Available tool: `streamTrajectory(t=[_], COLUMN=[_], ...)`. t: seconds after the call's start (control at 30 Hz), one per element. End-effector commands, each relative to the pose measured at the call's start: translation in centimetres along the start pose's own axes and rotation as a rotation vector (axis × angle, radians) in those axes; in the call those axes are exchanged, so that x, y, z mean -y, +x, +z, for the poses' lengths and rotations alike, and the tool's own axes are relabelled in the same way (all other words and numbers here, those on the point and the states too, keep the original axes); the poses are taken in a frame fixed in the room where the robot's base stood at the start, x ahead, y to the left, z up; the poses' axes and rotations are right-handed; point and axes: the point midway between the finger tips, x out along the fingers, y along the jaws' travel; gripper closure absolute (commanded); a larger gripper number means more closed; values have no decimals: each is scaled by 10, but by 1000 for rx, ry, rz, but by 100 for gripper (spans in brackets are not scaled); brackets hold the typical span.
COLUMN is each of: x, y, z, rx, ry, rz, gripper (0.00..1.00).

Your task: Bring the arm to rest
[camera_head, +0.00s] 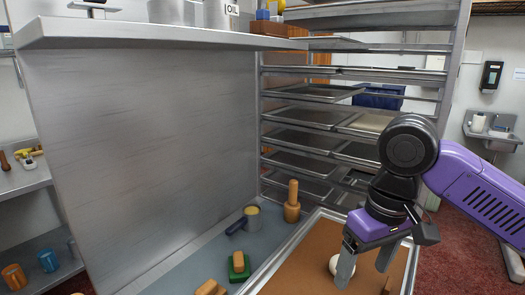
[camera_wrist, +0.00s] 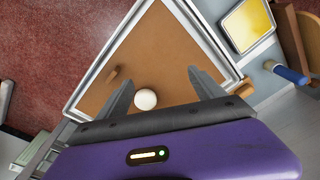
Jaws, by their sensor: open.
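My gripper (camera_head: 366,262) is open above a brown board with a pale metal rim (camera_head: 283,248), pointing down. In the wrist view its two fingers (camera_wrist: 160,90) are spread wide with nothing held. A white ball (camera_head: 334,265) lies on the board; in the head view it is beside the left finger and partly hidden by it. In the wrist view the ball (camera_wrist: 146,99) shows between the fingers, nearer the left one. I cannot tell how high the fingers are above the board. My purple arm reaches in from the right.
On the grey counter left of the board stand a wooden pestle-like object (camera_head: 292,202), a yellow-topped cup with a blue handle (camera_head: 252,214) and a green block with a wooden top (camera_head: 239,266). A rack of metal trays (camera_head: 310,118) rises behind. A shelf (camera_head: 150,36) overhangs the counter.

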Motion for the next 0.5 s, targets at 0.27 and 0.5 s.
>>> streamTrajectory(t=[0.27,0.5], x=[14,43], y=[-13,-33], z=[-45,-95], rx=[-213,-503], ry=[-63,-128], rz=[-25,-112], gripper=[22,22])
